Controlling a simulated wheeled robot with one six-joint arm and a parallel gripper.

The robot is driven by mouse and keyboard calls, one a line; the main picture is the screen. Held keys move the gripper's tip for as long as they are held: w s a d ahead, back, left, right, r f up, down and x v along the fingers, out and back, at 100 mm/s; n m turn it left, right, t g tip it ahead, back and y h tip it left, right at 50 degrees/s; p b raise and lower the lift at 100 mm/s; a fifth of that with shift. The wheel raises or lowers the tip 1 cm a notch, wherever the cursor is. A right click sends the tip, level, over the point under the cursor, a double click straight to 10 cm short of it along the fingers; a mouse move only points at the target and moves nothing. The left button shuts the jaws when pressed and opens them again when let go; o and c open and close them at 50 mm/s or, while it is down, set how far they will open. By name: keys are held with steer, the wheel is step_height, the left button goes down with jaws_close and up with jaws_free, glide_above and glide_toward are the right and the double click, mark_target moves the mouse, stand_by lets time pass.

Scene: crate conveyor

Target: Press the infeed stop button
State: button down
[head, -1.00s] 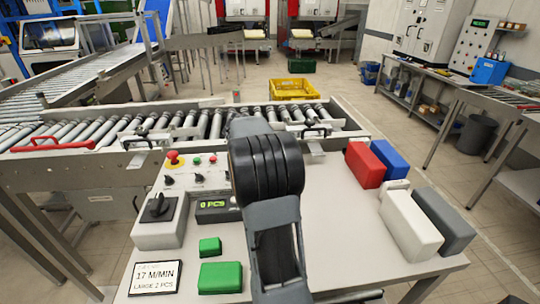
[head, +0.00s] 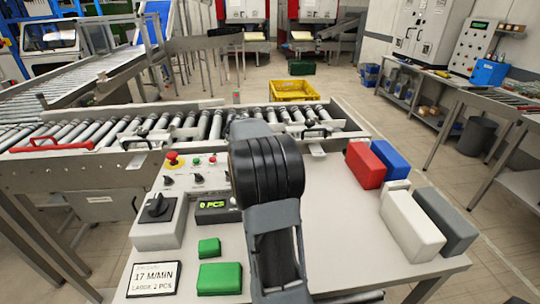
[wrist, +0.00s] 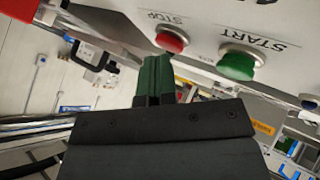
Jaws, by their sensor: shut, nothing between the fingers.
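The red stop button (wrist: 172,40) is in the wrist view, round with a grey collar, on a pale panel under the label STOP. The green start button (wrist: 238,62) sits to its right under START. My gripper (wrist: 158,62) has its green fingers shut and empty, with the tips just left of and below the red button in the picture. A gap shows between them, though depth is hard to judge.
A grey box with a black knob (head: 158,221) and a counter display (head: 216,205) are nearer. Green blocks (head: 219,278) lie in front. The roller conveyor (head: 130,130) runs behind the panel.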

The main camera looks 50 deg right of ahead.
steer(key=shift+r, duration=0.1)
steer(key=shift+r+p, duration=0.35)
steer(key=shift+r, duration=0.35)
steer(key=shift+r, duration=0.1)
steer(key=shift+r+p, duration=1.5)
steer(key=shift+r, duration=1)
steer(key=shift+f, duration=0.1)
steer(key=s+a+n+t+y+p, duration=0.1)
steer(key=s+a+n+y, duration=0.1)
steer(key=a, duration=0.9)
steer(key=s+a+n+t+y+p, duration=0.1)
steer(key=s+a+n+t+y, duration=0.15)
steer(key=a, duration=0.95)
steer(key=s+a+f+n+y, duration=0.3)
steer(key=s+a, duration=0.7)
steer(key=a, duration=0.4)
steer(key=shift+n+y+p, duration=0.45)
steer(key=shift+n+y, duration=0.3)
steer(key=shift+y, duration=0.2)
